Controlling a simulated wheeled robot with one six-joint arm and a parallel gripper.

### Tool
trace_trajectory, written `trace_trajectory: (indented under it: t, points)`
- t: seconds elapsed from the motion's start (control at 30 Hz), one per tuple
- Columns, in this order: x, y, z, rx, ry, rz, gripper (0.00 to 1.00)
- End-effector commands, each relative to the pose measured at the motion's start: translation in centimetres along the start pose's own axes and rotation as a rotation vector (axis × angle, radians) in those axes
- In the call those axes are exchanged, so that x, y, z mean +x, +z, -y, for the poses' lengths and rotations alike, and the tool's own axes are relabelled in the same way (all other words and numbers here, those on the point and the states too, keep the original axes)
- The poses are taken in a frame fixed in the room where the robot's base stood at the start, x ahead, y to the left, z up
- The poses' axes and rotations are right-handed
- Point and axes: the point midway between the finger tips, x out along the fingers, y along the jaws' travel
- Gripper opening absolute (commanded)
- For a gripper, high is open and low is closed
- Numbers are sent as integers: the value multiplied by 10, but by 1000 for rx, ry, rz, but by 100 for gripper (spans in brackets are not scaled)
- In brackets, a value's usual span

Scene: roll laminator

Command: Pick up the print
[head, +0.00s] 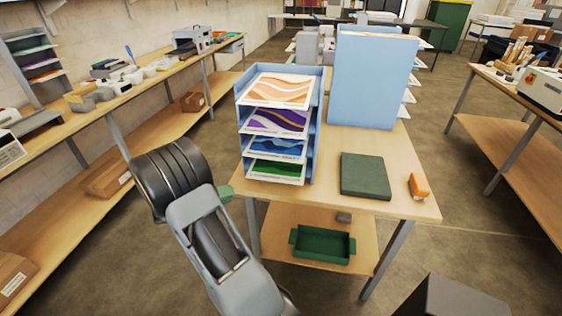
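A light-blue tiered tray rack (318,105) stands at the left of the near wooden table. It holds several prints, one per tier. The top print (280,90) has orange and cream waves, and the one below (277,119) is purple and tan. Under that is a blue print (274,149), and lowest is a green print (274,171). The prints' front edges stick out a little towards me. My arm's dark and grey links are at the lower left, left of the rack. My gripper's fingers cannot be made out, so whether it holds anything does not show.
A dark green block (364,175) and an orange tool (418,186) lie on the near table (330,198). A tall blue panel (372,80) stands behind. A green bin (322,245) is on the lower shelf. A long bench (150,92) runs along the left wall.

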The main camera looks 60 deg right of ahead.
Motion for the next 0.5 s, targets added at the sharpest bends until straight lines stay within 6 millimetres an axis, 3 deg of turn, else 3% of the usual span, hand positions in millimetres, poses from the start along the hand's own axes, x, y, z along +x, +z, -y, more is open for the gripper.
trace_trajectory:
  t: [0.03,0.2,0.37,0.5]
  points:
    - [8,2,-14,-96,-46,27,33]
    - [21,10,-35,-312,-152,90,33]
    - [39,15,-39,-390,-192,108,33]
    - [64,19,-35,-401,-196,108,33]
